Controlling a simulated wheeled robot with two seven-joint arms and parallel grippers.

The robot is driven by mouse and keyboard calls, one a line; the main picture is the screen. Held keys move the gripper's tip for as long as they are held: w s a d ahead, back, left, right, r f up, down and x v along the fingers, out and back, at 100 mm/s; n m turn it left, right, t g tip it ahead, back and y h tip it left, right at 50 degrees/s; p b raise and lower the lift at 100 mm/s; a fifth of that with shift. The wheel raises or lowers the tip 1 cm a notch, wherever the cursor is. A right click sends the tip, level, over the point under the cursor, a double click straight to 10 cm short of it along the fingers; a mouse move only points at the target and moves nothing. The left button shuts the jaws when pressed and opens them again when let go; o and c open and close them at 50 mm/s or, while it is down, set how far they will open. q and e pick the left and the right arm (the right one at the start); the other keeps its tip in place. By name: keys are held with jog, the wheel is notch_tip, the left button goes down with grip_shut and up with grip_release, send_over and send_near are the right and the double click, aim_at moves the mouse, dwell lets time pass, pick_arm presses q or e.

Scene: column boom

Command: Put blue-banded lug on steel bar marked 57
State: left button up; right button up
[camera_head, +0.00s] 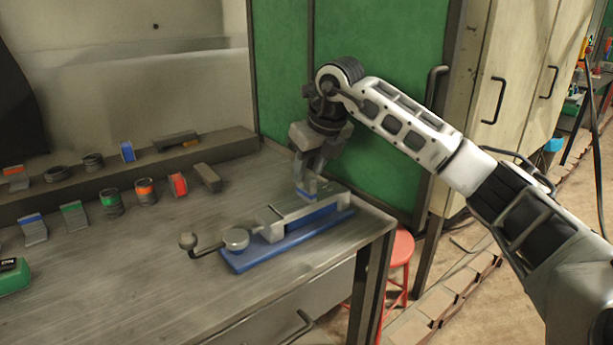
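My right gripper (307,182) points down over the blue-based vise (290,240) near the bench's right end. A small blue-banded piece (307,192), which looks like a blue-banded lug, is at its fingertips, and the fingers appear closed on it. It is at the top of the vise jaws; I cannot tell whether it touches them. Other blue-banded pieces are on the back ledge (127,151) and on the bench at left (33,229). No mark 57 is readable, and I cannot pick out the steel bar. My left gripper is out of view.
Green- and orange-banded round pieces (145,191), a red-banded piece (179,185) and a grey block (207,178) stand on the bench. The vise handle (188,241) sticks out left. A red stool (400,250) stands beside the bench; a green panel (385,120) rises behind. The bench front is clear.

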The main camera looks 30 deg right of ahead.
jog(key=v, duration=0.9)
